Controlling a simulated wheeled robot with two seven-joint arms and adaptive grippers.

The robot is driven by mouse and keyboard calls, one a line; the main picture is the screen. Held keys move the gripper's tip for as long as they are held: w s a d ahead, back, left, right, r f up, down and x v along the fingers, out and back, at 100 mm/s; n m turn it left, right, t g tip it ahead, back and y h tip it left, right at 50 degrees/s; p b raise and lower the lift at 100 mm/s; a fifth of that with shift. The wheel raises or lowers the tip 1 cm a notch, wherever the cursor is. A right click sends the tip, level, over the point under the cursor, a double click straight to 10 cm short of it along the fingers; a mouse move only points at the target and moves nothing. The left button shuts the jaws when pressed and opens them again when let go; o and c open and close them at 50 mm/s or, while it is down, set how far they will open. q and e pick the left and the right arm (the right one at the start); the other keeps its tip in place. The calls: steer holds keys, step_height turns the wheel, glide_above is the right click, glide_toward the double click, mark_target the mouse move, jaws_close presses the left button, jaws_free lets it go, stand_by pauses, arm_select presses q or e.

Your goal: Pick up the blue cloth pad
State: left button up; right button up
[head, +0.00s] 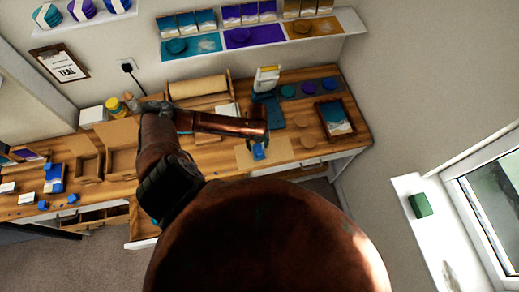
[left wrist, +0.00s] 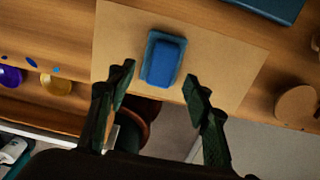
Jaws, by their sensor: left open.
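The blue cloth pad (left wrist: 165,60) lies on a brown paper sheet (left wrist: 225,60) on the wooden bench. It looks like a small lighter blue block with a darker blue border. In the head view the pad (head: 259,153) shows just below the end of my left arm. My left gripper (left wrist: 159,72) is open and empty, with its fingers apart on the near side of the pad. The fingertips reach towards its near end; I cannot tell their height above it. In the head view the left gripper (head: 257,142) is small and partly hidden. My right gripper is not in view.
A teal scale-like device (head: 268,108) stands behind the paper. A green block (head: 420,205) sits on the windowsill.

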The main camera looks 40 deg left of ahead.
mark_target(258, 149)
arm_select(q)
step_height(258, 149, down, 2)
steer(key=shift+w+d+f+p, duration=0.1)
steer(key=shift+w+f+p, duration=0.1)
steer(key=shift+p, duration=0.25)
steer(key=shift+w+f, duration=0.15)
steer(key=shift+f, duration=0.6)
steer(key=shift+s+f, duration=0.2)
steer(key=shift+f, duration=0.45)
steer(key=shift+w, duration=0.1)
steer(key=shift+c, duration=1.1)
steer(key=c, duration=0.9)
steer(key=shift+r, duration=0.1)
jaws_close()
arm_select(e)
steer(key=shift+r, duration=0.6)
